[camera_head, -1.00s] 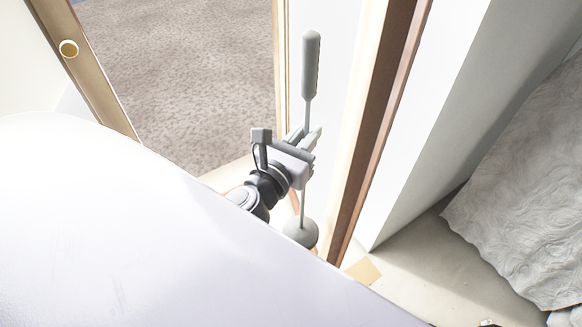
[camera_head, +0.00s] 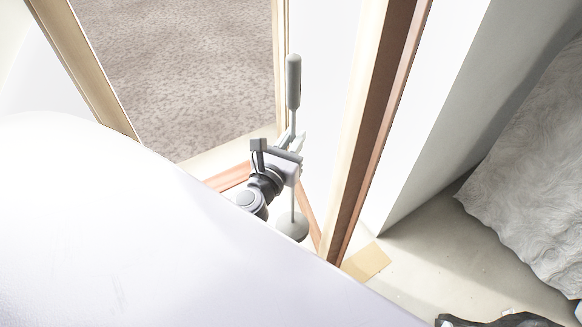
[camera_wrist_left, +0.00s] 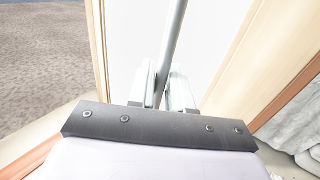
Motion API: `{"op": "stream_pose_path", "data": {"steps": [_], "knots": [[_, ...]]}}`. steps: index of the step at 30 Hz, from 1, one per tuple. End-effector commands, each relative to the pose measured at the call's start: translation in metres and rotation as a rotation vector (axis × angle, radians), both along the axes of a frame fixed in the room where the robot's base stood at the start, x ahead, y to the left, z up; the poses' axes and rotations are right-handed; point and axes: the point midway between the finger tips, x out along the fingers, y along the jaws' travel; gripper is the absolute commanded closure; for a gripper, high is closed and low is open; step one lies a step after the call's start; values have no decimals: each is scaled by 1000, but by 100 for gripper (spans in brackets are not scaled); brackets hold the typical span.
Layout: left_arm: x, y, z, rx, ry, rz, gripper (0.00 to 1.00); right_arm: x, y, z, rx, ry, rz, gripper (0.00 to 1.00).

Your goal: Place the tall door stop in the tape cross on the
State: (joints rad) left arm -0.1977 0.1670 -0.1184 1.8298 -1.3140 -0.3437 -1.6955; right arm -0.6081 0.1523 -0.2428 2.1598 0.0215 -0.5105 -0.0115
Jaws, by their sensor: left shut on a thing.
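The tall door stop is grey, with a thick handle (camera_head: 293,82) on top, a thin rod and a rounded base (camera_head: 292,227). It stands roughly upright near the middle of the head view, and I cannot tell whether its base touches the floor. My left gripper (camera_head: 293,141) is shut on the rod below the handle. The rod (camera_wrist_left: 172,40) also shows between the fingers in the left wrist view. Orange-brown strips (camera_head: 232,177) lie on the floor by the base; I cannot tell whether they form the tape cross. My right gripper is not in view.
A wooden door frame (camera_head: 368,130) stands just right of the door stop, with a white wall beyond. A brown carpet (camera_head: 190,80) lies at the back left. A tan flat piece (camera_head: 367,262) and a grey textured cloth (camera_head: 530,190) lie at right.

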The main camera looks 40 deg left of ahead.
Motion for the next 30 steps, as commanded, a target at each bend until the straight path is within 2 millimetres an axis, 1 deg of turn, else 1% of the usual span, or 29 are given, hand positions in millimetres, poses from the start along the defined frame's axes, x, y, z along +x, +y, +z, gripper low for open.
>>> {"op": "stream_pose_path", "data": {"steps": [1, 4, 14, 20, 30], "knots": [[2, 1, -11, 1, -11, 2, 100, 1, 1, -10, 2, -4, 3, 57], [3, 4, -26, 1, -12, 8, 100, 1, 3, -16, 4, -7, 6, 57], [3, 7, -51, 2, -14, 11, 100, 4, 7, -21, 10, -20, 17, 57], [3, 7, -79, 3, -13, 13, 100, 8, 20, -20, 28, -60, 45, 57], [3, 7, -128, 3, -13, 12, 100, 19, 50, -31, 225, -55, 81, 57]]}}
